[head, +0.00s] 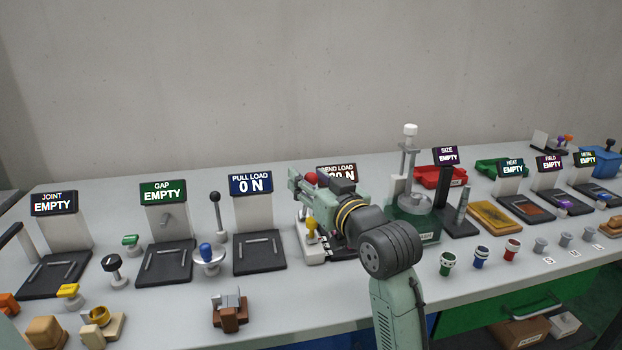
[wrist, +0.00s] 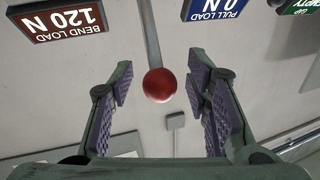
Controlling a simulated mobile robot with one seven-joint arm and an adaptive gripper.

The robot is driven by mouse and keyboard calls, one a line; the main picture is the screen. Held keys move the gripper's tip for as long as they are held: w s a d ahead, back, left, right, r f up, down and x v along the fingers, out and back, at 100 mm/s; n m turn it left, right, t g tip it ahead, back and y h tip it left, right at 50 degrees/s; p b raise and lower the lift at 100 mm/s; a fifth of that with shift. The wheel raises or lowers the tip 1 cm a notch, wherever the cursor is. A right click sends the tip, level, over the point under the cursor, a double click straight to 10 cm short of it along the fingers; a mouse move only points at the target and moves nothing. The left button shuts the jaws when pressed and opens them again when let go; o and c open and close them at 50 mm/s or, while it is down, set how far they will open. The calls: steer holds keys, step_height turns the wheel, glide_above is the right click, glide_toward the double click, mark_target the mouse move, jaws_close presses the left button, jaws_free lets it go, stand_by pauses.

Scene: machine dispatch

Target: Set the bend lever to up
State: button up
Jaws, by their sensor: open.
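The bend lever shows as a red ball knob (wrist: 159,85) on a grey rod in the wrist view. The rod runs from the ball to the top edge of that picture. The same red knob (head: 311,177) shows in the head view beside my gripper (head: 303,190), in front of the bend load display (head: 337,170). My gripper (wrist: 160,65) is open, with its purple pads on either side of the knob and a gap on both sides. The bend load display (wrist: 57,20) reads 120 N, upside down in the wrist view. My arm hides the lever's lower part in the head view.
A yellow knob (head: 311,229) stands on a base below my gripper. The pull load display (head: 251,184) reads 0 N, with a black-knobbed lever (head: 215,198) to its left. A green machine (head: 411,213) stands right of my arm. The bench front (head: 330,325) has some clear room.

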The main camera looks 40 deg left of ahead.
steer(key=shift+c, duration=0.4)
jaws_close()
stand_by(0.4)
